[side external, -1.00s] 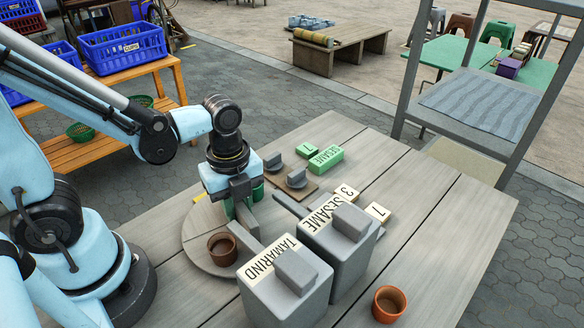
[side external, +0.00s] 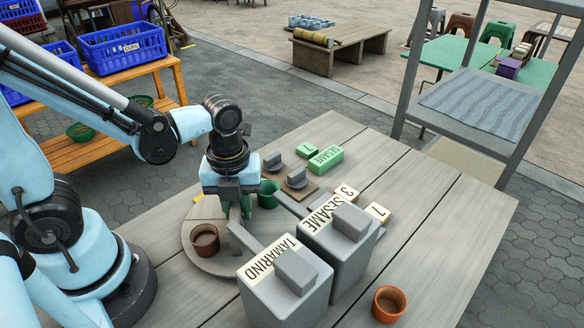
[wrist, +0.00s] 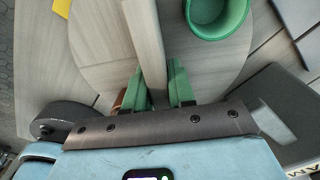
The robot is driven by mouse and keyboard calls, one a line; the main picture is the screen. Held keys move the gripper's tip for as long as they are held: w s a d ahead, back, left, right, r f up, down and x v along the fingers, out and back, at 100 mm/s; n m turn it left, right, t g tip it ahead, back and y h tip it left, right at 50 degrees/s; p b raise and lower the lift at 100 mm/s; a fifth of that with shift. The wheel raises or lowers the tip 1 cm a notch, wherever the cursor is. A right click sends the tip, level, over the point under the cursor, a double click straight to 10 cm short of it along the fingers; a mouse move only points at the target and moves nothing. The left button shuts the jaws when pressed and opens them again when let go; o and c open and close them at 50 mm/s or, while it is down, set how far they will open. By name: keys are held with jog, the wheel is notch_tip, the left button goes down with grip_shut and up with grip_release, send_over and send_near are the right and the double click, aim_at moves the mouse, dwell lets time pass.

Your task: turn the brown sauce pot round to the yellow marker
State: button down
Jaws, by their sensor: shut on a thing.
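The brown sauce pot (side external: 205,239) stands upright on the front left of a round grey turntable (side external: 216,264). In the wrist view only a sliver of brown shows beside the left finger. A green pot (side external: 268,193) stands at the turntable's back right, and also shows in the wrist view (wrist: 217,14). My gripper (wrist: 160,88) points down over the turntable, its green fingers shut on a raised grey bar (wrist: 146,40) that runs across it. The yellow marker (side external: 198,198) lies beyond the turntable's back left edge, and shows at the wrist view's top left (wrist: 62,6).
Grey boxes labelled TAMARIND (side external: 285,285) and SESAME (side external: 345,240) stand close to the turntable's right. An orange-brown cup (side external: 388,304) is at the front right. Green blocks (side external: 326,159) and small lidded pieces (side external: 297,178) lie behind.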

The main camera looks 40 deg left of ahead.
jog(key=shift+m, duration=4.6)
jog(key=c, duration=1)
grip_release()
jog(key=shift+c, duration=0.2)
notch_tip(320, 180, up, 12)
